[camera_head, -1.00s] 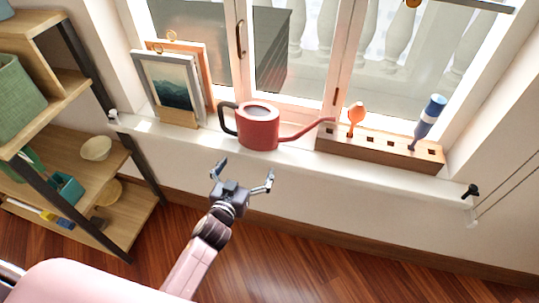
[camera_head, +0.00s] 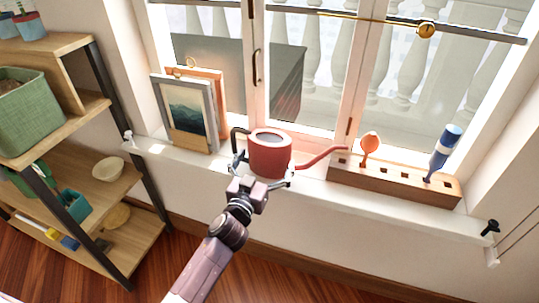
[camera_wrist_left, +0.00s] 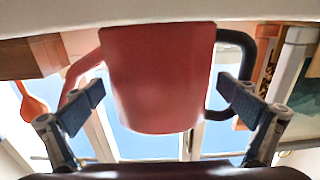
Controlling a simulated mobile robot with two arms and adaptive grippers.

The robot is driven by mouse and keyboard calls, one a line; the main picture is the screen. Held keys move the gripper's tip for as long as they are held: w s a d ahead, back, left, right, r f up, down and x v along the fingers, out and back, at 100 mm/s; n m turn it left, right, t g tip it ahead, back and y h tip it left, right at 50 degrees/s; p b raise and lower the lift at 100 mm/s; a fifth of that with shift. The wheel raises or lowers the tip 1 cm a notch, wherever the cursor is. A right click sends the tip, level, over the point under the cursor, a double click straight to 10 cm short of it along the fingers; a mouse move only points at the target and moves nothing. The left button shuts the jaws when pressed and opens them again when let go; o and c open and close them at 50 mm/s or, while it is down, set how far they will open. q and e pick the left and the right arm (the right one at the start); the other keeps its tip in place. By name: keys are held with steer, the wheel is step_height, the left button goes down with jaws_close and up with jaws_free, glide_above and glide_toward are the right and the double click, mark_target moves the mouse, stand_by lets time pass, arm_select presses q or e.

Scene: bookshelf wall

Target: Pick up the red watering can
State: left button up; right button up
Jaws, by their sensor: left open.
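The red watering can (camera_head: 270,155) stands upright on the white window sill (camera_head: 310,188). Its dark handle (camera_head: 236,139) is on the left and its thin red spout (camera_head: 322,158) points right. My left gripper (camera_head: 262,173) is open at the front of the can, with one finger toward each side of the body. In the left wrist view the can (camera_wrist_left: 158,80) fills the middle, between the two open fingers (camera_wrist_left: 163,93); both look apart from its body, near the spout and the handle. My right gripper is not in view.
Framed pictures (camera_head: 186,114) stand left of the can on the sill. A wooden block (camera_head: 395,182) with an orange tool (camera_head: 370,143) and a blue one (camera_head: 445,150) stands right, close to the spout tip. A shelf unit (camera_head: 75,190) is at the left.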

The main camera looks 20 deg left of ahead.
mark_target(269, 137)
arm_select(q)
steer(key=shift+w, duration=1.1)
steer(key=c, duration=0.9)
steer(key=shift+r, duration=0.1)
steer(key=shift+c, duration=0.3)
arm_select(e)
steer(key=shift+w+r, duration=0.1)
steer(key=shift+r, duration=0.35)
arm_select(q)
steer(key=shift+r, duration=0.15)
step_height(269, 137, up, 8)
steer(key=p, duration=0.3)
steer(key=shift+r, duration=0.25)
steer(key=shift+r+p, duration=0.4)
steer(key=shift+r, duration=0.2)
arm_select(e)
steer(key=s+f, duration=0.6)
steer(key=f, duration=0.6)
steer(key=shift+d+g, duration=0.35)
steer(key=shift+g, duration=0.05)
